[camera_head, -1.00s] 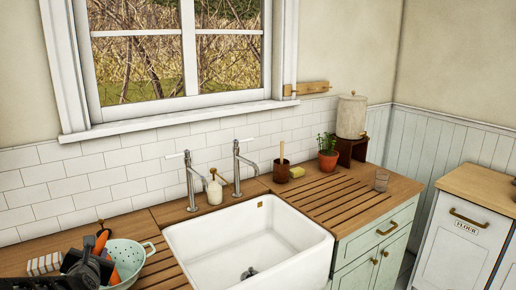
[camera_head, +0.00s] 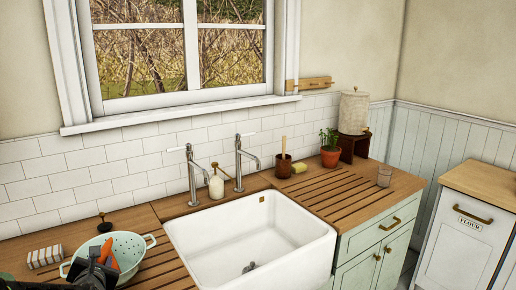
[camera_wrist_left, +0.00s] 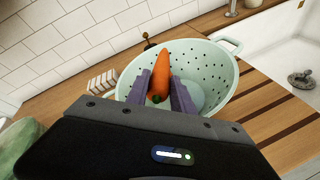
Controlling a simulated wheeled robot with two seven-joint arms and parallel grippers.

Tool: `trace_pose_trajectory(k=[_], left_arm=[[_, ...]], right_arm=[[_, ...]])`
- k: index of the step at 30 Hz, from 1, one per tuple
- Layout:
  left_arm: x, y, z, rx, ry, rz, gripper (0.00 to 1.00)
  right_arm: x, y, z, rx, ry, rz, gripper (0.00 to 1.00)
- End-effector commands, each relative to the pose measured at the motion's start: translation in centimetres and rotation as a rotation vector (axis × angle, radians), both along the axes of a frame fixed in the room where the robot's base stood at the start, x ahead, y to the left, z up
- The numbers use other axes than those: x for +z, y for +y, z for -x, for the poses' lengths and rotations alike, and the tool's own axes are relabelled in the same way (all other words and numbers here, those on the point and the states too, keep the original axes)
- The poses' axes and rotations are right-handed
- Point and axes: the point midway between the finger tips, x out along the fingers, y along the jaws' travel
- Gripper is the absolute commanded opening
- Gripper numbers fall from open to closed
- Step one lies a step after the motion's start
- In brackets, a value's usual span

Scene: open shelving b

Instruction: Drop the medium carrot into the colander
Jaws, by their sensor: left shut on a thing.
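The mint-green colander (camera_head: 136,248) stands on the wooden counter left of the sink, and it also shows in the left wrist view (camera_wrist_left: 218,66). My left gripper (camera_head: 98,265) is over the colander's near side. In the left wrist view its two fingers (camera_wrist_left: 162,92) are shut on the orange carrot (camera_wrist_left: 160,68), gripping its lower end, with its tip pointing away over the colander's bowl. In the head view the carrot (camera_head: 106,250) is partly hidden by the gripper. The inside of the colander looks empty where visible. My right gripper is not in view.
A striped cloth or block (camera_head: 45,256) lies left of the colander. A dark brass item (camera_head: 104,224) stands behind it. The white sink (camera_head: 250,240) with two taps and a soap bottle (camera_head: 216,186) is to the right. A green object (camera_wrist_left: 25,148) shows at lower left.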

Motion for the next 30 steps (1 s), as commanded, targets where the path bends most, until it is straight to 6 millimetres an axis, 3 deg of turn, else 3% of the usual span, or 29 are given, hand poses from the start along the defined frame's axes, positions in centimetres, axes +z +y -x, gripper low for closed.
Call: trace_pose_trajectory(k=[7,8,17,30], left_arm=[[-0.02,0.00,-0.01,-0.001,-0.001,0.000,0.00],[-0.01,0.01,-0.02,-0.001,-0.001,0.000,0.29],[0.00,0.00,-0.02,-0.001,0.000,-0.001,0.54],[0.31,-0.45,0.85,-0.001,-0.001,-0.001,0.54]], right_arm=[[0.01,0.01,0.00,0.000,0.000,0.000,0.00],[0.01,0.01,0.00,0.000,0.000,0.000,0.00],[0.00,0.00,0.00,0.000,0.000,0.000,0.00],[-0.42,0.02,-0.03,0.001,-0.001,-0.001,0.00]])
